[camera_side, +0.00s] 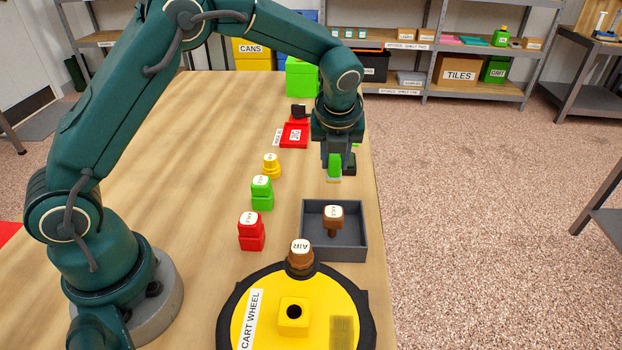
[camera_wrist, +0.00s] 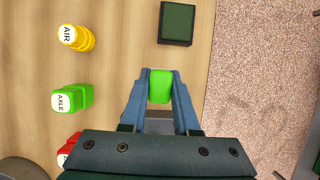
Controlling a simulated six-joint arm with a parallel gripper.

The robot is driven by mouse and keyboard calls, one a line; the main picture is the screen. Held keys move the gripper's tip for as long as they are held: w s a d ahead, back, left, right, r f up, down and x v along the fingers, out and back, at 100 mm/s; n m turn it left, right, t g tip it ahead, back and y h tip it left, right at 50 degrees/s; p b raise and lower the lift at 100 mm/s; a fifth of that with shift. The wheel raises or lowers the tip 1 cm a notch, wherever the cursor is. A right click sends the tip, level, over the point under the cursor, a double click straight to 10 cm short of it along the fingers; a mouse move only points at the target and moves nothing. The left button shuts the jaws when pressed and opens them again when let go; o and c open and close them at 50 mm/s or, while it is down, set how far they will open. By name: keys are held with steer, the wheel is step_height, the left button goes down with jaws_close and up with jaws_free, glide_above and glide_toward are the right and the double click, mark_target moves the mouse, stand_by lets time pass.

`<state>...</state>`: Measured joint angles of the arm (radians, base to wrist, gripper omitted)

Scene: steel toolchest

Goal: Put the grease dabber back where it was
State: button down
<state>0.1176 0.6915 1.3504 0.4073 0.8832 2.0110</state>
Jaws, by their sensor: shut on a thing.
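My gripper (camera_side: 334,172) is shut on a green block-like thing (camera_wrist: 160,87), which I take to be the grease dabber. In the side view the dabber (camera_side: 334,165) hangs upright between the fingers, with a pale yellowish lower end. It is over the right part of the table, beyond the grey tray; its exact height above the table is hard to tell. A dark green square block (camera_wrist: 177,23) lies just ahead of the gripper in the wrist view, apart from the dabber. In the side view it is mostly hidden behind the gripper. Nothing labels it as the dabber's place.
Yellow (camera_side: 271,165), green (camera_side: 262,193) and red (camera_side: 251,232) capped pieces stand left. A grey tray (camera_side: 348,254) holds a brown-capped piece. A red tray (camera_side: 288,142) lies farther back.

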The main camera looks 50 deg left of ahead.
mark_target(334, 176)
steer(key=shift+f, duration=2.05)
steer(key=c, duration=0.7)
jaws_free()
steer(key=shift+f, duration=0.1)
steer(key=shift+o, duration=0.2)
